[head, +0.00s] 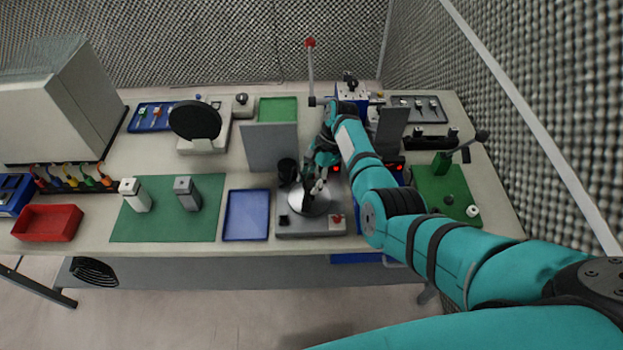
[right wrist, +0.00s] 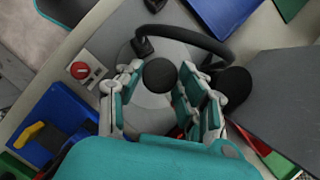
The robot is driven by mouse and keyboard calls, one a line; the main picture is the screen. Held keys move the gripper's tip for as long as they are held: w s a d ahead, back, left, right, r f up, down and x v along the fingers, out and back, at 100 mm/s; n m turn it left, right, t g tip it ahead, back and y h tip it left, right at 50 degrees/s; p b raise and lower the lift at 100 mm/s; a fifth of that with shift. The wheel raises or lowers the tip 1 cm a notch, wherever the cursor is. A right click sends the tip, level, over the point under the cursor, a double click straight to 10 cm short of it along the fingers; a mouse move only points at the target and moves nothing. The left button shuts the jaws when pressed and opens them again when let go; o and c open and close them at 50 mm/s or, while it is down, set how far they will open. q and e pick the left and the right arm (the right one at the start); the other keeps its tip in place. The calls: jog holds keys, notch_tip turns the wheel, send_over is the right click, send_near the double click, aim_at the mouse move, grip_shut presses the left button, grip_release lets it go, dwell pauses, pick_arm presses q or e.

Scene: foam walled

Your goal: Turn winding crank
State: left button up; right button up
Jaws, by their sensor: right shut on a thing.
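A grey bench unit (head: 325,230) carries a pale round disc (head: 322,207) near the front middle of the table. I take this for the winding crank. In the right wrist view, a dark round knob (right wrist: 160,75) stands above the disc. My right gripper (head: 313,190) is over the disc. In the right wrist view, its fingers (right wrist: 158,84) are on both sides of the knob, shut on it. A curved black arm (right wrist: 195,36) passes over the disc towards a dark rounded part (right wrist: 230,88). My left gripper is not in view.
A grey upright panel (head: 270,148) stands behind the unit at left. A red knob (head: 337,218) is on the unit's front right. A blue tray (head: 246,215) lies to the left. A green-based device (head: 440,185) with a black-handled lever stands at right.

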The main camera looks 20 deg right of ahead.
jog(key=shift+m+t, duration=0.4)
jog(key=shift+m, duration=0.6)
jog(key=shift+m, duration=0.5)
jog(key=o, duration=1.1)
jog(key=shift+o, duration=0.2)
jog(key=v, duration=1.2)
jog(key=shift+s, duration=0.2)
jog(key=shift+d, duration=0.15)
